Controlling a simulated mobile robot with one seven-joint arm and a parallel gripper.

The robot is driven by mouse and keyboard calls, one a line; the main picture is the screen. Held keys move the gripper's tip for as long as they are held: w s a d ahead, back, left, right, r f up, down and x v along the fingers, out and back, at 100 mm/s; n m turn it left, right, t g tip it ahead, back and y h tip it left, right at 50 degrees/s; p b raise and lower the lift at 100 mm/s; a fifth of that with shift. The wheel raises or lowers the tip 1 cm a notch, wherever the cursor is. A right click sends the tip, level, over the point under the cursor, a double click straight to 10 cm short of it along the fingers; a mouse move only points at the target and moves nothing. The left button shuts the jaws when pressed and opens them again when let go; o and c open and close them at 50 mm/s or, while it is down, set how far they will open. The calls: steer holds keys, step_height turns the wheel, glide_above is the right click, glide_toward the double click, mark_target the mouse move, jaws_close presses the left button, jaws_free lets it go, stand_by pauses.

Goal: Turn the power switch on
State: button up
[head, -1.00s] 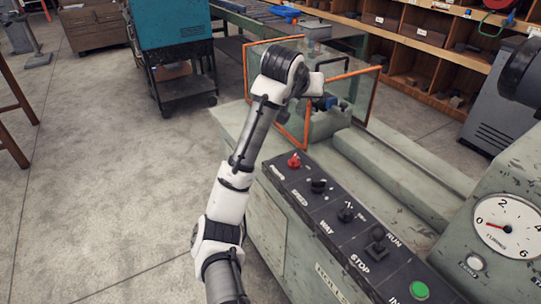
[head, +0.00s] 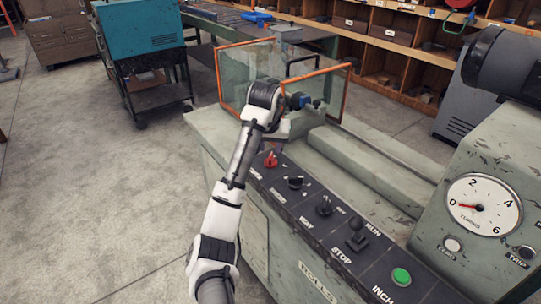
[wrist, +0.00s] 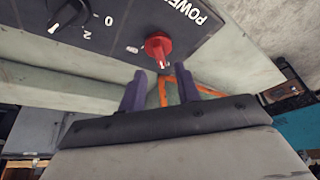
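The power switch is a red knob (head: 271,158) at the far end of the dark control panel (head: 315,222). In the wrist view the red knob (wrist: 158,46) sits next to the upside-down word POWER, its narrow handle pointing down in the picture. My gripper (wrist: 161,78) shows there with two dark purple fingers spread apart and nothing between them. The knob lies just beyond the fingertips, roughly in line with the gap, and looks apart from them. In the head view my wrist is just above the knob, and the fingers are hard to make out.
A black selector knob (wrist: 66,14) marked 0 and 2 is beside the switch. Further along are a black lever (head: 357,236) and a green button (head: 401,277). An orange-framed clear guard (head: 333,92) stands behind my wrist. A dial (head: 484,204) is at the right.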

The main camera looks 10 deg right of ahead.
mark_target(271, 155)
steer(key=shift+x, duration=2.15)
steer(key=shift+c, duration=0.2)
jaws_close()
